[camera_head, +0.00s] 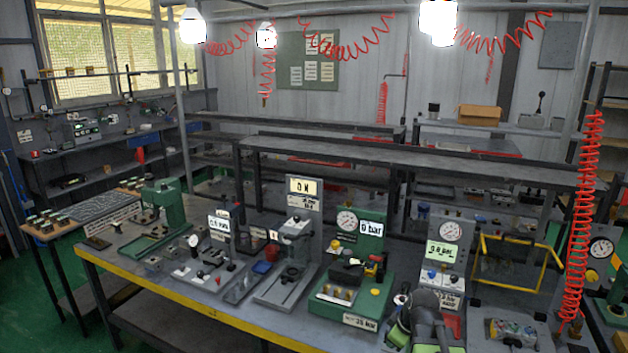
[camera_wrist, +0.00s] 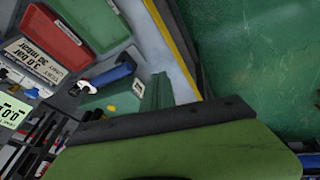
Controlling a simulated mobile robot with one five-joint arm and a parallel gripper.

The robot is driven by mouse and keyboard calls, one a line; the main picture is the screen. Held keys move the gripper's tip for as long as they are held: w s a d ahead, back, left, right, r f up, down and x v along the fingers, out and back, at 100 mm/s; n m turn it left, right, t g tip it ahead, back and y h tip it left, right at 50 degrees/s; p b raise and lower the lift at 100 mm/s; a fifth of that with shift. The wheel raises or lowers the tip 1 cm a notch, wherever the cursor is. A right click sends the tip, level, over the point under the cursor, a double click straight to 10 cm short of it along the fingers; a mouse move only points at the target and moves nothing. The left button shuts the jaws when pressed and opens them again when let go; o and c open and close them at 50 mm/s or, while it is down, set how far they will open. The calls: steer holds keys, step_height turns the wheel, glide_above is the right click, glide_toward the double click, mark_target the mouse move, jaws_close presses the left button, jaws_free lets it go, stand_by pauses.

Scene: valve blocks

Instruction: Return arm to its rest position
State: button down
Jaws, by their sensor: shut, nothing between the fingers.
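My gripper (camera_wrist: 175,135) fills the lower part of the wrist view, as a broad green piece with a dark edge. It is shut, with nothing seen held in it. In the head view my arm (camera_head: 428,318), dark grey with green parts, shows low at the bottom right of centre, in front of the bench's gauge stands. In that view its fingertips cannot be made out. In the wrist view the gripper is over the bench near its yellow edge (camera_wrist: 172,45).
A red coiled hose (camera_head: 577,230) hangs at right. The wrist view shows a red tray (camera_wrist: 52,38), a blue-handled part (camera_wrist: 112,75) and green floor (camera_wrist: 265,60).

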steer(key=s+a+m+g, duration=0.1)
steer(key=s+a, duration=0.2)
steer(key=a, duration=0.7)
steer(key=s+f+m+g+h, duration=0.1)
steer(key=s+m+g, duration=0.2)
steer(key=s+m, duration=0.3)
steer(key=shift+s+a+f+m, duration=0.25)
steer(key=shift+f+m, duration=0.15)
steer(key=shift+m, duration=0.8)
